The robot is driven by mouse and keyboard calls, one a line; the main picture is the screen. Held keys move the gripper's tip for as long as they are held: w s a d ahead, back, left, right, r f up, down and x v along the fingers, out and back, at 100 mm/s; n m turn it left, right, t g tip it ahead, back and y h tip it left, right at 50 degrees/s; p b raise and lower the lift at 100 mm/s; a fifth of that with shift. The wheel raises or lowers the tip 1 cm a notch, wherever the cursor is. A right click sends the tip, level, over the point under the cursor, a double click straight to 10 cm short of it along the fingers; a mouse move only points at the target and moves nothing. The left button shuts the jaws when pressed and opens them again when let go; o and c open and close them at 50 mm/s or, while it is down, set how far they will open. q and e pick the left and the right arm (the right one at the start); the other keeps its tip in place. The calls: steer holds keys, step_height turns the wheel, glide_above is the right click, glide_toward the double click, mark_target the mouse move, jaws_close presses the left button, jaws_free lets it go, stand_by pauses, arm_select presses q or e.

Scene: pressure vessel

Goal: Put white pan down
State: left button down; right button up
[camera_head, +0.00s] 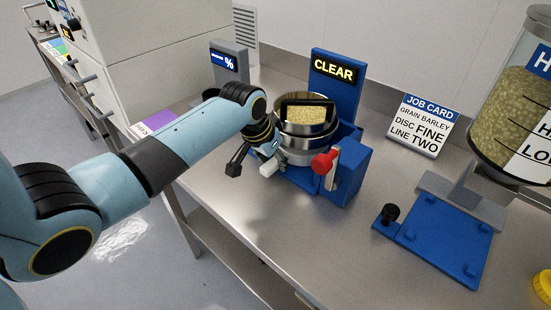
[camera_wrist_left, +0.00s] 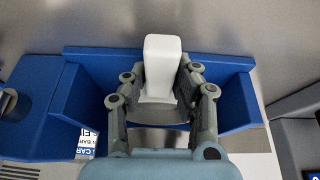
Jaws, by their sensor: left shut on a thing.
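The white pan shows only in part. Its white block-like end (camera_wrist_left: 163,58) stands up between my fingers in the left wrist view, and a small white end (camera_head: 271,168) shows in the head view beside the steel bowl. My left gripper (camera_wrist_left: 160,92) is shut on the white pan, within the blue walls of the stand. In the head view my left gripper (camera_head: 257,157) is at the left front side of the blue stand (camera_head: 338,88) with the CLEAR display. The rest of the pan is hidden by my gripper and the stand. My right gripper is out of view.
A steel bowl (camera_head: 303,143) with grain sits in the stand, with a red knob (camera_head: 325,161) at its front right. A job card (camera_head: 419,124), a blue base plate (camera_head: 440,237) and a grain hopper (camera_head: 513,110) stand right. The front steel table (camera_head: 300,240) is clear.

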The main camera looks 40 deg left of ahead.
arm_select(q)
steer(key=c, duration=1)
jaws_free()
steer(key=shift+f, duration=0.1)
steer(key=shift+c, duration=0.2)
steer(key=shift+s+r, duration=0.1)
steer(key=shift+r, duration=0.25)
steer(key=v, duration=1.1)
steer(key=shift+r, duration=0.2)
steer(key=shift+s, duration=0.1)
